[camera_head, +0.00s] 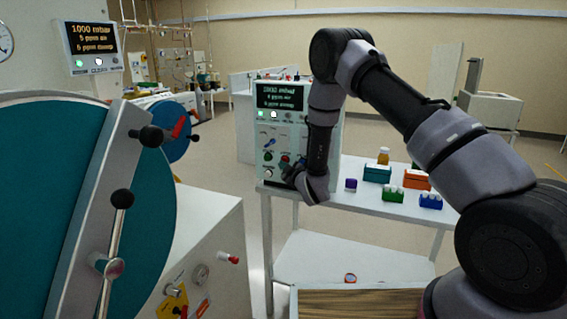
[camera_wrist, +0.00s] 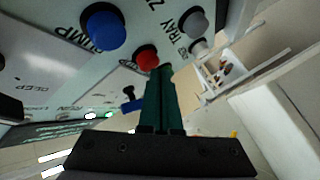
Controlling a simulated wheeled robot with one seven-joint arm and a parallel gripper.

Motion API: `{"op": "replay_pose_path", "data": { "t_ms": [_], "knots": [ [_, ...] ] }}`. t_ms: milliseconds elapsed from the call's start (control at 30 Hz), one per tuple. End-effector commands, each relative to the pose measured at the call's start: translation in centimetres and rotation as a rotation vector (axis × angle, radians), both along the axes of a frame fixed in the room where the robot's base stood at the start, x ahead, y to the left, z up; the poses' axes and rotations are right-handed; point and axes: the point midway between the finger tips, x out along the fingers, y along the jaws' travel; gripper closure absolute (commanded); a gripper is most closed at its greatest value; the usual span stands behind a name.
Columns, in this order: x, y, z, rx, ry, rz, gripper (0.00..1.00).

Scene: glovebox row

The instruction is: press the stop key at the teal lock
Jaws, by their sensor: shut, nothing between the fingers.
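A grey control panel (camera_head: 277,123) stands at the left end of a white bench, with a lit readout and several coloured keys. A red key (camera_head: 285,158) sits low on it; no legible stop label shows. In the wrist view the red key (camera_wrist: 147,57) lies just up and left of my shut fingertips, between a blue knob (camera_wrist: 104,28) and a grey knob (camera_wrist: 192,20). My gripper (camera_wrist: 165,70) is shut and empty; I cannot tell whether it touches the key. In the head view my gripper (camera_head: 290,173) is partly hidden against the panel. A teal lock door (camera_head: 45,190) fills the left.
The bench (camera_head: 345,205) holds a teal block (camera_head: 377,173), an orange block (camera_head: 416,180) and small racks of vials right of my gripper. A second readout (camera_head: 92,45) stands above the teal door. A white cabinet (camera_head: 215,245) is at the front left.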

Motion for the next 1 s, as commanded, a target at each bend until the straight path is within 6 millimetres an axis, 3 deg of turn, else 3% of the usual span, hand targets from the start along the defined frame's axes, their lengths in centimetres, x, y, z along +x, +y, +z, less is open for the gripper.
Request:
{"op": "replay_pose_path", "data": {
  "t_ms": [1000],
  "knots": [
    [1.1,-0.4,0.0,0.000,-0.001,-0.001,1.00]
  ]
}}
